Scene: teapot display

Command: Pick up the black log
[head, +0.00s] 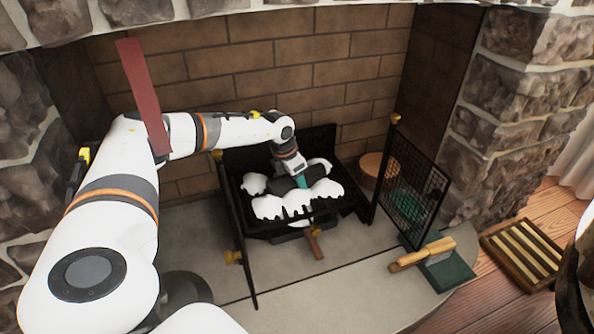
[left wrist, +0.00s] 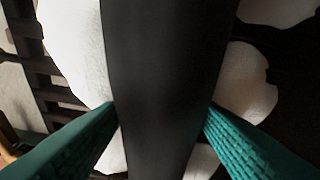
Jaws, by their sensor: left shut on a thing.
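The black log (head: 286,185) lies among white, snow-like logs (head: 318,192) in the dark metal grate (head: 350,203) inside the fireplace. My left gripper (head: 301,181) reaches down into the grate, shut on the black log. In the left wrist view the log (left wrist: 165,60) runs from top to bottom between the two teal fingers of my left gripper (left wrist: 162,112), with a fingertip against each side. White pieces show on both sides of it. In the head view the arm and gripper hide part of the log. My right gripper is not in view.
An open black mesh screen (head: 412,190) stands right of the grate, with a round wooden piece (head: 379,168) behind it. A wooden-handled brush (head: 425,253) and a green piece (head: 447,273) lie on the hearth (head: 360,290). A slatted wooden crate (head: 522,253) sits on the floor at right.

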